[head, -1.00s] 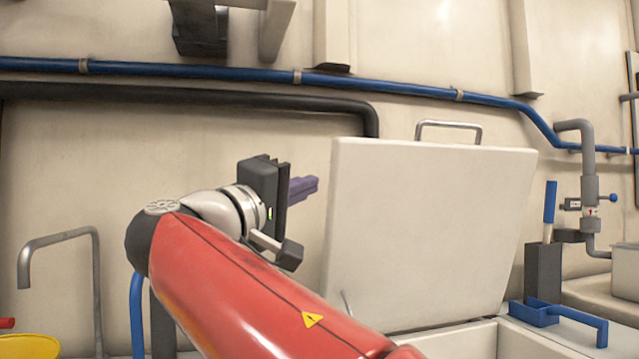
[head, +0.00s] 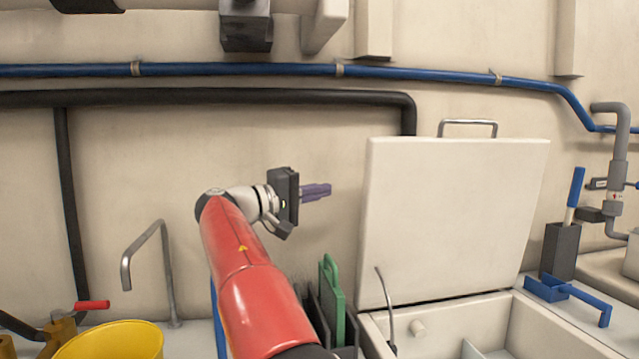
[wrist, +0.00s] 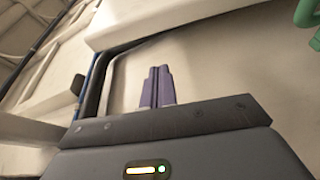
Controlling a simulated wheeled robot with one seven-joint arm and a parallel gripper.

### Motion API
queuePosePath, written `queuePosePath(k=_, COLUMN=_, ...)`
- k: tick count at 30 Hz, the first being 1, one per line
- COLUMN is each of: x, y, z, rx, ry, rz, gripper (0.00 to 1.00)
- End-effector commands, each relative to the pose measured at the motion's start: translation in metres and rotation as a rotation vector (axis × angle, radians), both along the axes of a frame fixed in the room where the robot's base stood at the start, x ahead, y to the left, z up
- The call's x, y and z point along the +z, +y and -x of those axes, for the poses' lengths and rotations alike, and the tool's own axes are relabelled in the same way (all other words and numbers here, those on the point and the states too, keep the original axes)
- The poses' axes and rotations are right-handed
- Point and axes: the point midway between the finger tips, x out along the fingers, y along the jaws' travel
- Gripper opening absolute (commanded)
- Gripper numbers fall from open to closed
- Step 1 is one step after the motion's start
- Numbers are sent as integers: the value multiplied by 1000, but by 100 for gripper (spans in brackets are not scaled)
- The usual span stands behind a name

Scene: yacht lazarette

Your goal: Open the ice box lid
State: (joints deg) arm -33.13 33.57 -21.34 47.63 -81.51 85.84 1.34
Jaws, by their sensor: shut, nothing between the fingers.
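The ice box lid (head: 455,220) is a thick cream panel that stands raised, nearly upright, at the back of the ice box (head: 540,325). A metal bar handle (head: 468,123) is on its top edge. The open box below shows a pale interior with a divider. My gripper (head: 328,190), with purple fingers, is to the left of the lid, in front of the wall. In the head view a gap shows between the fingertips and the lid. The fingers are shut and empty. They also show close together in the wrist view (wrist: 158,88).
A yellow bucket (head: 112,342) and a bent metal pipe (head: 160,235) are at the left. A green board (head: 333,295) stands in a dark rack left of the box. Blue-handled items (head: 570,295) sit at the right. Pipes cross the wall behind.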

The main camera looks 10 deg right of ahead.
Motion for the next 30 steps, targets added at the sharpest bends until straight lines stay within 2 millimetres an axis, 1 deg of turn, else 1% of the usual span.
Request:
queuePosePath(k=1, x=1, y=-10, z=-2, rx=-4, ry=0, rz=-1, gripper=0)
queuePosePath(k=12, x=7, y=-84, z=-30, rx=-4, ry=-1, rz=0, gripper=0)
queuePosePath(k=15, x=0, y=-79, z=-14, rx=3, ry=0, rz=-2, gripper=0)
queuePosePath(k=21, x=-3, y=-79, z=4, rx=2, ry=0, rz=0, gripper=0)
queuePosePath(k=24, x=-3, y=-80, z=9, rx=0, ry=-1, rz=-1, gripper=0)
queuePosePath(k=30, x=-3, y=-80, z=10, rx=-1, ry=-1, rz=-1, gripper=0)
